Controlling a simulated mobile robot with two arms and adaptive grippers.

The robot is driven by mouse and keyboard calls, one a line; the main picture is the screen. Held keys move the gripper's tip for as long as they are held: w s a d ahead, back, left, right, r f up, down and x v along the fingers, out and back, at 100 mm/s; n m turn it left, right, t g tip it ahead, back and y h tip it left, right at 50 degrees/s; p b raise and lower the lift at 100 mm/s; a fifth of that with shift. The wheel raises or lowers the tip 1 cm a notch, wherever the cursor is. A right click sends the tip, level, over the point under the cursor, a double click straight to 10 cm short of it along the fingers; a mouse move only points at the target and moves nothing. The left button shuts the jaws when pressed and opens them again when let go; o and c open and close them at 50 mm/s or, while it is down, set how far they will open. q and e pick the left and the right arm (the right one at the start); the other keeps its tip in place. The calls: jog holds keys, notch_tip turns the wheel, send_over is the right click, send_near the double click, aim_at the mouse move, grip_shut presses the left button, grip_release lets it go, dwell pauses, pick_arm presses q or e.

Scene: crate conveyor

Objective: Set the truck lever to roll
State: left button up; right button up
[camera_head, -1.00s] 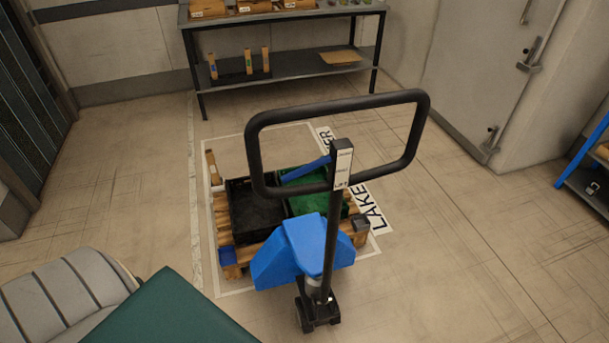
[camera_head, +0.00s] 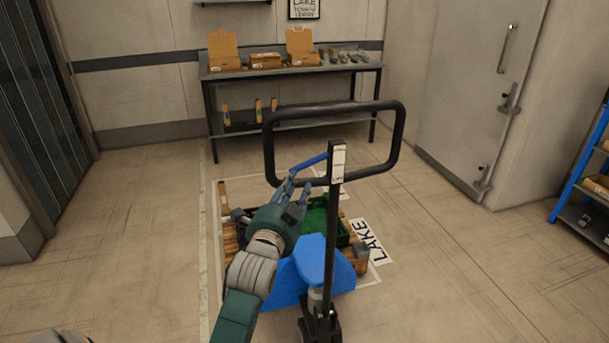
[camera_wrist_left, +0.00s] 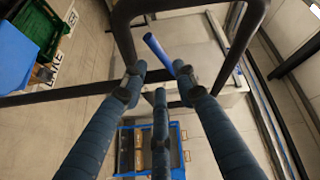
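The pallet truck (camera_head: 322,262) has a blue body and an upright black post with a black loop handle (camera_head: 398,148). A blue lever (camera_head: 311,162) sticks out to the left from the top of the post, beside a white label (camera_head: 338,163) too small to read. My left gripper (camera_head: 298,184) is open, its fingers spread just below and left of the lever. In the left wrist view the lever (camera_wrist_left: 157,50) shows between and beyond the fingertips (camera_wrist_left: 160,82). I cannot tell whether they touch. My right gripper is not in view.
A green crate (camera_head: 345,236) stands on a wooden pallet (camera_head: 362,266) under the truck, partly behind my left arm. A metal table (camera_head: 290,70) with cardboard boxes stands at the back wall. A blue shelf (camera_head: 585,160) is at the right. The floor on both sides is clear.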

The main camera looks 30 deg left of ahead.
aim_at(306, 166)
pick_arm(q)
jog(key=shift+p+x, duration=0.85)
jog(key=shift+x, duration=4.55)
jog(key=shift+f, duration=0.15)
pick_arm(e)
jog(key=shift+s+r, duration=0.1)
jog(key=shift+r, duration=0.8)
pick_arm(q)
jog(key=shift+c, duration=0.2)
grip_shut()
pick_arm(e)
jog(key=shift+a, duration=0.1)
